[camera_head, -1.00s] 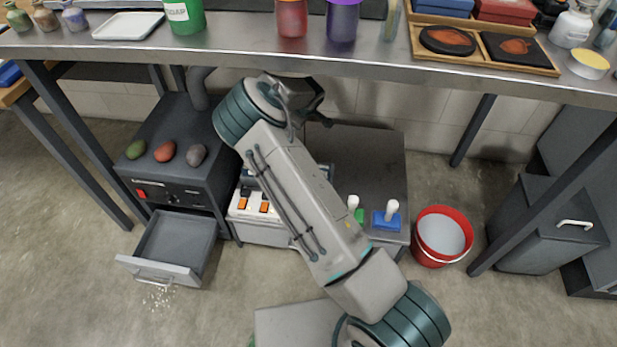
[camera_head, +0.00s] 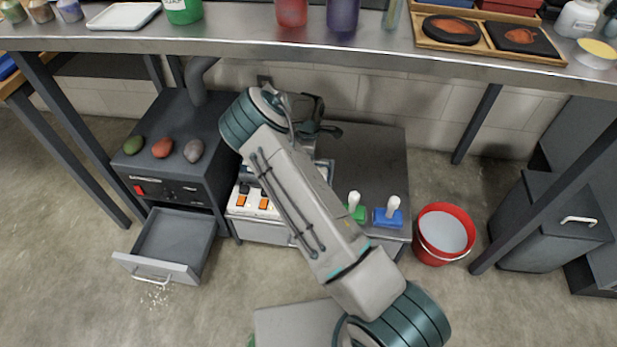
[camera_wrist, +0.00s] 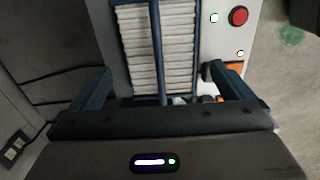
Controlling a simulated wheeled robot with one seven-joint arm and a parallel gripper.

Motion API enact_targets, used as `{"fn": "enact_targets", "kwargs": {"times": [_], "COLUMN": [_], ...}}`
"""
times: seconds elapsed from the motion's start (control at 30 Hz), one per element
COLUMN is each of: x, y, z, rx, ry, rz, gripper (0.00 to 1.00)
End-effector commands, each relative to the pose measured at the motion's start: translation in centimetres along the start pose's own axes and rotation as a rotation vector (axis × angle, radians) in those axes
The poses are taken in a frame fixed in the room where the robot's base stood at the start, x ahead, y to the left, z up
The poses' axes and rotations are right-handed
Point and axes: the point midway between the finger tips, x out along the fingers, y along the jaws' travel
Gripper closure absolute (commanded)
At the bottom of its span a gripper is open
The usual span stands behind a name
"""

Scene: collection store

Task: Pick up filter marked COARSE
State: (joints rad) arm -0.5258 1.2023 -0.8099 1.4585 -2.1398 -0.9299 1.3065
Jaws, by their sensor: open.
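A white pleated filter with a blue frame and a blue bar down its middle shows in the wrist view (camera_wrist: 180,50). No COARSE marking can be read on it. My gripper is open, with its two dark fingers on either side of the lower end of the filter in the wrist view (camera_wrist: 160,88); it is not closed on anything. In the head view my gripper (camera_head: 318,118) is above the back of the low grey bench, partly hidden behind my arm. A piece of the framed part (camera_head: 327,170) shows beside my arm there.
A white panel with orange switches (camera_head: 252,202) and a red button (camera_wrist: 238,16) lies beside the filter. Green (camera_head: 357,213) and blue (camera_head: 388,218) blocks with white handles stand on the bench's right. The steel table (camera_head: 300,53) overhangs behind. A red bucket (camera_head: 445,234) stands right.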

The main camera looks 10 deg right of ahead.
Motion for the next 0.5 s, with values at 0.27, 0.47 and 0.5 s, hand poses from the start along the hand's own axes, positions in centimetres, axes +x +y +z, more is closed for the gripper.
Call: {"fn": "enact_targets", "kwargs": {"times": [0.27,0.47,0.5], "x": [2.9,6.0,6.6], "y": [0.0,0.0,0.0], "z": [-0.1,0.0,0.0], "rx": [0.000,0.002,0.002], "ry": [0.001,0.002,0.002], "rz": [0.001,-0.001,0.000], "gripper": [0.00,0.00,0.00]}}
